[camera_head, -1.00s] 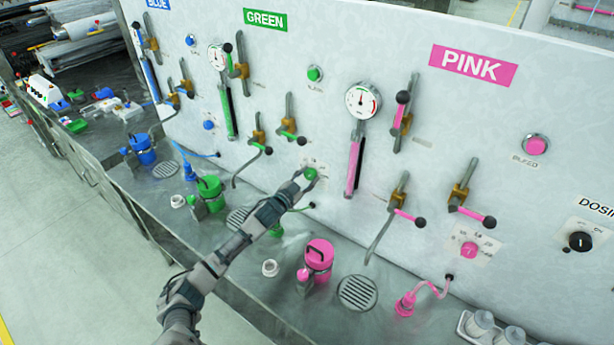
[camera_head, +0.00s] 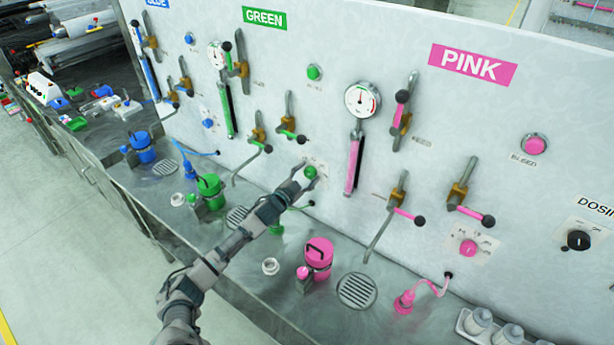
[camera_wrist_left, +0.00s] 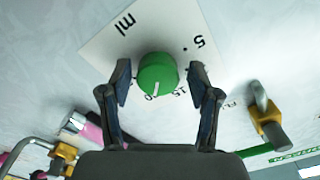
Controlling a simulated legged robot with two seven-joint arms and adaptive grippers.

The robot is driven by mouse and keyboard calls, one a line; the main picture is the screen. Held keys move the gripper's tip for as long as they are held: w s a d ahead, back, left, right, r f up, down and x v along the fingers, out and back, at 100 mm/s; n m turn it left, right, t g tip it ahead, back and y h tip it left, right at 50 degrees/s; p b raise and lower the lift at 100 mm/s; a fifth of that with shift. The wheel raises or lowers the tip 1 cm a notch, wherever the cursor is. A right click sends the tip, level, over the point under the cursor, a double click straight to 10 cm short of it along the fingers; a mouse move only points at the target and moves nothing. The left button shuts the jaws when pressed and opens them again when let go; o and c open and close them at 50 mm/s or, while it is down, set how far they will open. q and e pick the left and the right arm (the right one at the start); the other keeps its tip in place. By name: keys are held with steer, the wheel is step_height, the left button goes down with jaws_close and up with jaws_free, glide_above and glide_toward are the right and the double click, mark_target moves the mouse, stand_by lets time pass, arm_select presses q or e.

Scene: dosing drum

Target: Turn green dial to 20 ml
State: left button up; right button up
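The green dial (camera_head: 310,171) sits on a white scale plate on the panel, below the GREEN section's valves. In the left wrist view the green dial (camera_wrist_left: 158,74) has a white line pointing down, toward a partly hidden number ending in 0. "15" stands just right of that number, "5" at upper right and "ml" at upper left. My left gripper (camera_head: 303,173) is at the dial. In the left wrist view its fingers (camera_wrist_left: 160,82) stand on both sides of the dial, with a visible gap on each side. My right gripper is out of view.
Green-handled valves (camera_head: 290,133) are close above left of the dial. The pink gauge and tube (camera_head: 354,165) are to its right. A green canister (camera_head: 209,190) and a pink canister (camera_head: 318,256) stand on the metal counter (camera_head: 240,258) below.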

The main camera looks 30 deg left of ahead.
arm_select(q)
steer(key=shift+w+f, duration=0.15)
steer(key=s+a, duration=0.1)
steer(key=s, duration=1.1)
steer(key=shift+f, duration=0.1)
